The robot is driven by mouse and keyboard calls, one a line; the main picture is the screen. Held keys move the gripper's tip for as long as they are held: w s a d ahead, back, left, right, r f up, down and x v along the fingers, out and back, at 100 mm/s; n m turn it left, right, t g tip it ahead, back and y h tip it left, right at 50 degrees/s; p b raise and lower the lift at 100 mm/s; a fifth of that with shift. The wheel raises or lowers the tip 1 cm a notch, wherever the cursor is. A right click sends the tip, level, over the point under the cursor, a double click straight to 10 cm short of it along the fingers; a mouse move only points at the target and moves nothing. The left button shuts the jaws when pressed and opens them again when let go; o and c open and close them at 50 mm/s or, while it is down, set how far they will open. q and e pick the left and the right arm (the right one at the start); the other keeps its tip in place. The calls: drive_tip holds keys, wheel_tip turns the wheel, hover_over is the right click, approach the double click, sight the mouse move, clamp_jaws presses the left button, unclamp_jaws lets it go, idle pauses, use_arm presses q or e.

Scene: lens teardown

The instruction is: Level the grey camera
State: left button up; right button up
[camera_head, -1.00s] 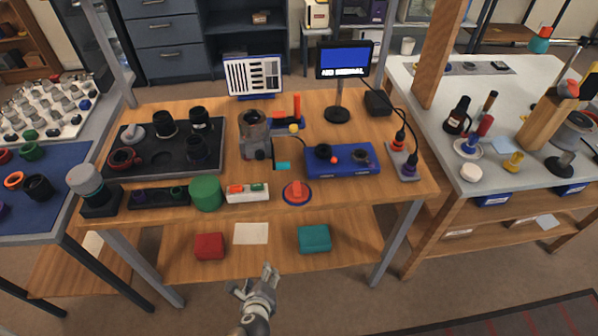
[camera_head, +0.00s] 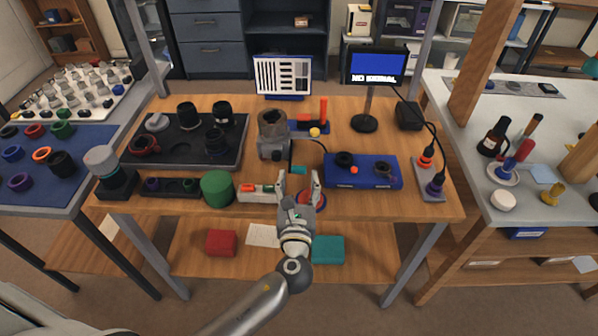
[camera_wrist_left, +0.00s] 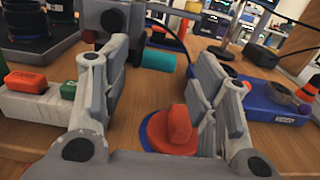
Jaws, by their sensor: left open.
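The grey camera (camera_head: 272,146) stands at the middle of the wooden bench, with a dark round opening on top and a teal cylinder (camera_head: 298,170) at its lower right. I cannot tell how far it is tilted. My left gripper (camera_head: 299,182) is open and empty at the bench's front edge, apart from the camera and in front of it to the right. In the left wrist view the camera's body (camera_wrist_left: 127,55) is partly hidden behind the left finger. A red knob on a blue base (camera_wrist_left: 172,132) shows low between the fingers, and the teal cylinder (camera_wrist_left: 157,60) lies beyond it.
A green cylinder (camera_head: 216,189) and a white block with red and green buttons (camera_head: 257,191) stand left of the gripper. A blue box (camera_head: 362,172) is to the right. A monitor (camera_head: 375,67) and striped chart (camera_head: 283,75) stand behind. A dark tray (camera_head: 180,155) holds lens parts.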

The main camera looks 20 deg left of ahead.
sight(299, 169)
use_arm(q)
drive_tip(key=shift+x, duration=1.6)
drive_tip(key=shift+c, duration=0.2)
drive_tip(key=shift+r, duration=0.1)
clamp_jaws()
